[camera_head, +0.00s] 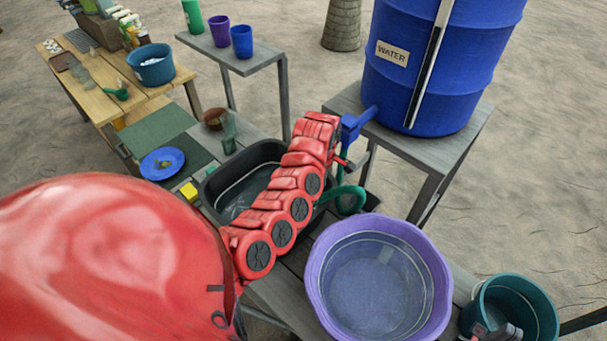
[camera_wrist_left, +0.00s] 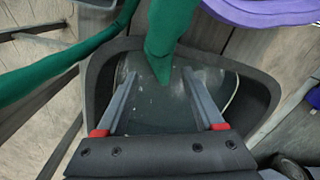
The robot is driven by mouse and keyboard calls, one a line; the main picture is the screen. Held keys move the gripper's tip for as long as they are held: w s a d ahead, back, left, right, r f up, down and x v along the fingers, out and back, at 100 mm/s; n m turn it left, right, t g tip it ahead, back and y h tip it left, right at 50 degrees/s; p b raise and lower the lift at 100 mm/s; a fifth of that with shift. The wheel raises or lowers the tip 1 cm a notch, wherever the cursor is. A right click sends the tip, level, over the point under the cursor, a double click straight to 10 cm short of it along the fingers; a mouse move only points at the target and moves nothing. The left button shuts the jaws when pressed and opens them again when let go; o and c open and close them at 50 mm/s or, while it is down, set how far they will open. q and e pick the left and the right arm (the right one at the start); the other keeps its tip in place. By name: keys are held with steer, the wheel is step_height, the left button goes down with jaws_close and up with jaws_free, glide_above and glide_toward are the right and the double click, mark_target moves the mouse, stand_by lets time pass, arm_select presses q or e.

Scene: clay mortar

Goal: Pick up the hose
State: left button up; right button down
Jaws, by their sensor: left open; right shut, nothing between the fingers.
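The green hose (camera_head: 349,199) hangs near the blue tap of the water barrel, partly behind my red left arm. In the left wrist view, a thick length of hose (camera_wrist_left: 172,35) comes in from the top and its tapered end reaches between my fingers. My left gripper (camera_wrist_left: 165,90) is open, with the fingers apart on either side of the hose end, over the dark basin; I cannot tell if they touch it. In the head view the left gripper is hidden behind its arm. My right gripper (camera_head: 497,333) shows partly at the bottom right, over the teal bucket, shut and empty.
The black basin (camera_head: 212,188) and purple tub (camera_head: 437,245) stand on the grey bench, with the teal bucket (camera_head: 548,312) at right. The blue water barrel (camera_head: 455,85) stands on a grey stand (camera_head: 470,140). A blue plate (camera_head: 162,163) and yellow sponge (camera_head: 189,191) lie left.

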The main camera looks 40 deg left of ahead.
arm_select(q)
steer(key=shift+s+f+p, duration=0.15)
steer(key=shift+f+p, duration=0.2)
steer(key=shift+f, duration=1.05)
jaws_close()
